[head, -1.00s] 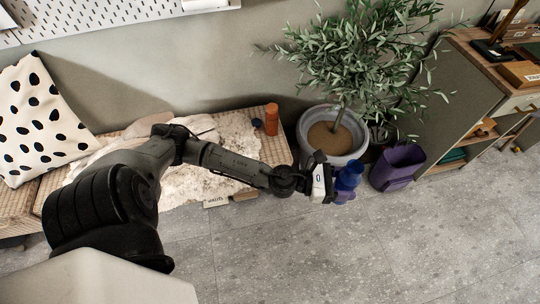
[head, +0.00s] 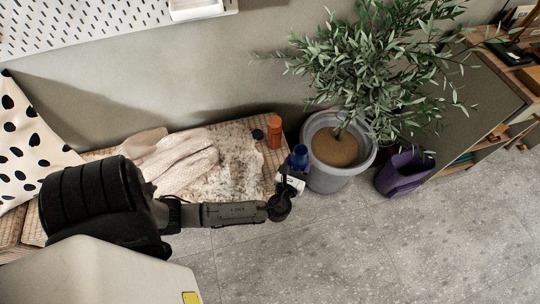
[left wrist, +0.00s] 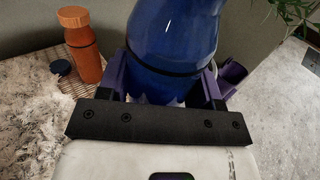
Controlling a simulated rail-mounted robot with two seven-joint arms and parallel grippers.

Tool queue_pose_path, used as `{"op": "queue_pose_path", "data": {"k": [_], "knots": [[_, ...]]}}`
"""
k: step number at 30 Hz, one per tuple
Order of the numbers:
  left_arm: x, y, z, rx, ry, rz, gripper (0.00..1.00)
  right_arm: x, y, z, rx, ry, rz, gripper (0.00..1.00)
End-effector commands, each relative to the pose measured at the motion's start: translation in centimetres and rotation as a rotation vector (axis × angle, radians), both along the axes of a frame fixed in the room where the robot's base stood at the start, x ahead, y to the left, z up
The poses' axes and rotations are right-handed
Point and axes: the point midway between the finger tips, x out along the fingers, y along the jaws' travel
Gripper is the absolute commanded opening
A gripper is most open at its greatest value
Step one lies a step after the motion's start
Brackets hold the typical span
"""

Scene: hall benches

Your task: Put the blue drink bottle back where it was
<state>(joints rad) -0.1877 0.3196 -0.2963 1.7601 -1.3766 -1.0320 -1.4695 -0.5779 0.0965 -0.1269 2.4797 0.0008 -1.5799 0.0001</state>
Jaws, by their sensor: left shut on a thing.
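The blue drink bottle (head: 298,157) is in my left gripper (head: 291,179), near the right end of the bench (head: 268,173) and just left of the plant pot. In the left wrist view the bottle (left wrist: 175,40) is large and upright or nearly so, between the purple fingers of my left gripper (left wrist: 172,88), which is shut on it. The bottle's lower part is hidden by the gripper. I cannot tell whether its base touches anything. My right gripper is not in view.
An orange bottle (head: 274,132) and a small dark blue round thing (head: 257,134) stand on the bench's right end. A pale blanket (head: 180,165) covers much of the bench. The grey plant pot (head: 335,181) and a purple bin (head: 404,174) stand to the right.

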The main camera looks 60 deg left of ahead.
Motion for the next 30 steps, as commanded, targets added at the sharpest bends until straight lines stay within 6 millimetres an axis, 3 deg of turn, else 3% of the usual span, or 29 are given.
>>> {"op": "queue_pose_path", "data": {"k": [4, 9, 18, 30], "knots": [[-0.6, 1.6, -1.6, 0.002, 0.004, 0.01, 0.29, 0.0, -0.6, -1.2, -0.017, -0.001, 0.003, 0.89], [-1.5, 5.0, -3.8, 0.004, 0.003, 0.009, 0.29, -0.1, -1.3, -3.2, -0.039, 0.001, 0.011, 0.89], [-2.8, 9.8, -6.6, 0.001, 0.002, 0.007, 0.29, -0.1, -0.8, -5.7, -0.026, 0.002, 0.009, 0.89], [-3.2, 11.2, -7.9, -0.001, 0.001, 0.007, 0.29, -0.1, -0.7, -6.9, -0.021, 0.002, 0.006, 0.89]]}}
